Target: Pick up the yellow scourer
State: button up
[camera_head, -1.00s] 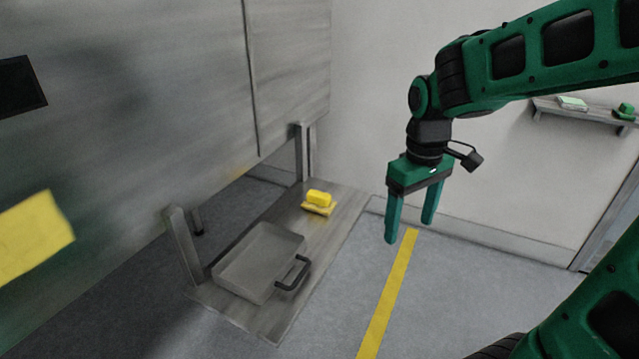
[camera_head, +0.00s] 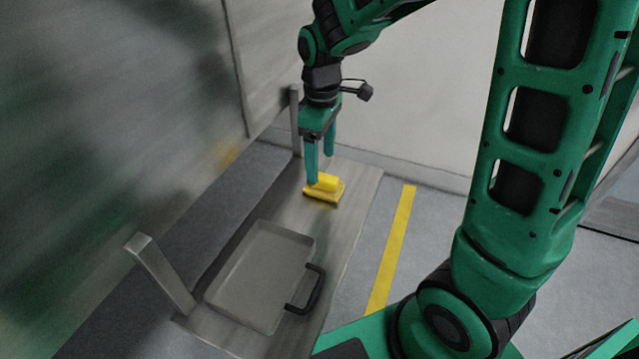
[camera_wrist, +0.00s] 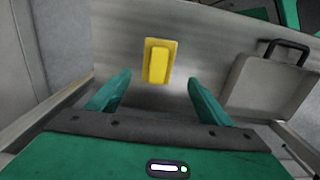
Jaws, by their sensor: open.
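The yellow scourer (camera_head: 327,184) is a raised yellow block on a flatter yellow base. It lies on the grey metal shelf (camera_head: 345,218) beyond the tray. My gripper (camera_head: 320,169) points down and is open, with its fingers over the scourer in the head view and one fingertip overlapping its left edge. In the wrist view the scourer (camera_wrist: 158,62) shows whole, ahead of the two spread fingertips (camera_wrist: 158,82) and roughly centred between them. Nothing is between the fingers. I cannot tell the exact height of the fingertips above it.
A shallow grey tray (camera_head: 262,275) with a black handle (camera_head: 308,290) sits on the near part of the shelf. A metal leg (camera_head: 160,275) and a large metal panel (camera_head: 110,110) stand at the left. A yellow floor stripe (camera_head: 391,245) runs right of the shelf.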

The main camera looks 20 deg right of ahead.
aim_at(324, 177)
jog(key=shift+d+f, duration=0.2)
jog(key=shift+f, duration=0.3)
jog(key=shift+d+f, duration=0.15)
jog(key=shift+f, duration=0.35)
notch_tip(324, 177, down, 5)
jog(key=shift+r, duration=0.1)
jog(key=c, duration=1.1)
